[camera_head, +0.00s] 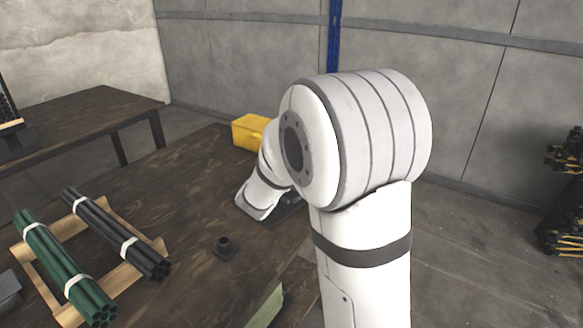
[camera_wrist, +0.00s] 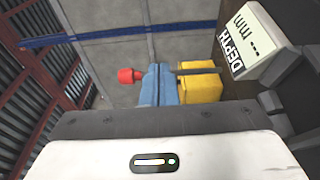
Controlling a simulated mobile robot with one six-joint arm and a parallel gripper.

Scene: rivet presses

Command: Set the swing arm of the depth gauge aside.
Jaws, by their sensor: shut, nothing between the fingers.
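The depth gauge (camera_wrist: 253,44), a dark block with a white face reading "DEPTH" and "mm", stands at the upper right of the wrist view. Its swing arm, a thin dark rod (camera_wrist: 198,71), reaches left from it towards a red knob (camera_wrist: 128,76). My gripper (camera_wrist: 158,72) has blue fingers that are shut together and empty. They cover the middle of the rod in the picture; I cannot tell whether they touch it. In the head view my white arm hides the gripper and the gauge.
A yellow bin (camera_head: 249,132) stands on the dark table (camera_head: 185,185), and shows behind the rod in the wrist view (camera_wrist: 201,87). A wooden rack (camera_head: 124,276) holds green tubes (camera_head: 65,266) and black tubes (camera_head: 113,233).

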